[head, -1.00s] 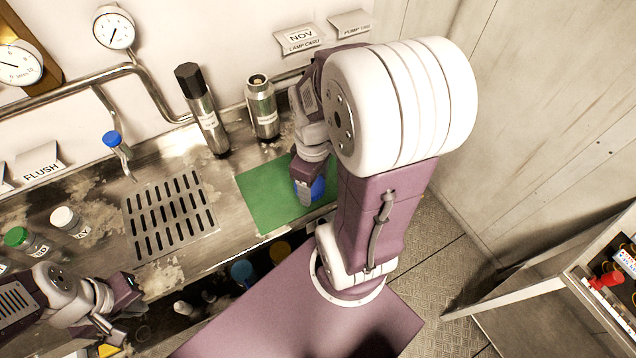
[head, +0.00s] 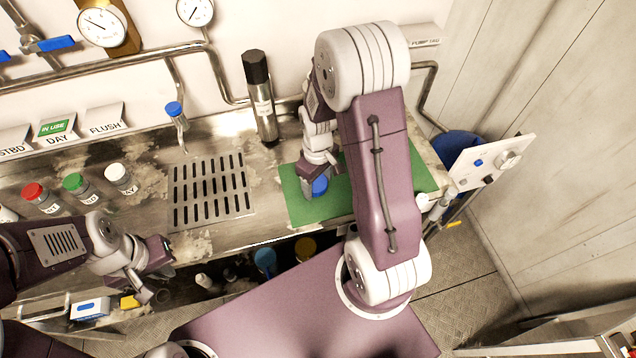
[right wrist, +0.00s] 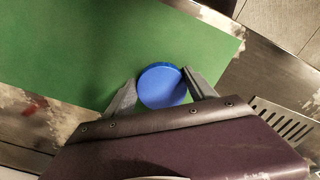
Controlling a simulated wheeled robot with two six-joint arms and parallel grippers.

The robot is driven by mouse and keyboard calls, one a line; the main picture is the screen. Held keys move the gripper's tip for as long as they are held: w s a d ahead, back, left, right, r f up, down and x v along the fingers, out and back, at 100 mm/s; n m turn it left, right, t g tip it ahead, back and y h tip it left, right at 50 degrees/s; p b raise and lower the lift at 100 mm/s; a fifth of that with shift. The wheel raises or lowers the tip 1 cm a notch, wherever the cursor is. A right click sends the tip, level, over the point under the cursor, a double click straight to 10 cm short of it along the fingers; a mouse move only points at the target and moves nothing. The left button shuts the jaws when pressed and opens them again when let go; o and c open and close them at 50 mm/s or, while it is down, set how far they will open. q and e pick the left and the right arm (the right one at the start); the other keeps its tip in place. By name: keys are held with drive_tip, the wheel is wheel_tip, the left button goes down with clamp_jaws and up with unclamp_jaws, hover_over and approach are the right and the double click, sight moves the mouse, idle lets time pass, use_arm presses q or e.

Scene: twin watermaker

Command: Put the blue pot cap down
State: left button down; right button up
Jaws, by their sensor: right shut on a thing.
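The blue pot cap (head: 320,187) is a round disc over the left part of the green mat (head: 298,205). My right gripper (head: 319,178) is shut on it from above. In the right wrist view the cap (right wrist: 162,85) sits flat side up between the two grey fingertips of the gripper (right wrist: 160,92), with green mat (right wrist: 90,50) behind it. I cannot tell whether the cap touches the mat. My left gripper (head: 165,257) hangs by the bench's front edge at the left, with nothing visible in it; its finger gap is unclear.
A slotted drain grate (head: 210,190) lies left of the mat. A tall black-topped flask (head: 262,100) stands behind. Pots with red (head: 34,191), green (head: 74,182) and white (head: 115,171) caps sit at the left. A blue-tipped tap (head: 174,110) rises behind the grate.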

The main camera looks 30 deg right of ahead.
drive_tip(key=shift+w+f, duration=0.15)
drive_tip(key=shift+f, duration=0.25)
